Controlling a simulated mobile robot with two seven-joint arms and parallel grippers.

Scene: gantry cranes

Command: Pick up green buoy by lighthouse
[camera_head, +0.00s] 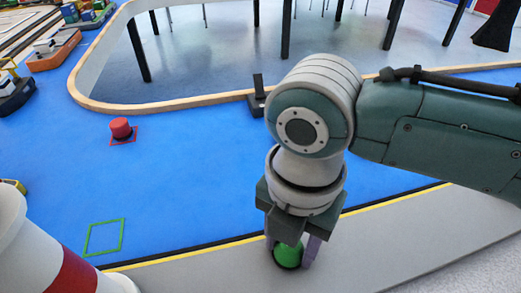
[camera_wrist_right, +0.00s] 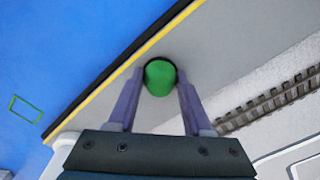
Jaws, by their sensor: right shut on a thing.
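The green buoy (camera_head: 288,254) with a dark base stands between the fingers of my right gripper (camera_head: 291,250), over the grey quay strip. In the right wrist view the green buoy (camera_wrist_right: 160,77) sits at the fingertips, with one finger of the right gripper (camera_wrist_right: 160,84) on each side, shut on it. Whether the buoy touches the quay cannot be told. The lighthouse (camera_head: 45,250), white with a red band, stands at the lower left in the head view, apart from the gripper. My left gripper is not in view.
A red buoy (camera_head: 121,130) stands on a red square on the blue water. An empty green square outline (camera_head: 104,237) lies near the lighthouse. The quay has a yellow edge line (camera_head: 190,245). Toy boats (camera_head: 52,50) are at the upper left. Rails (camera_wrist_right: 270,100) run behind the quay.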

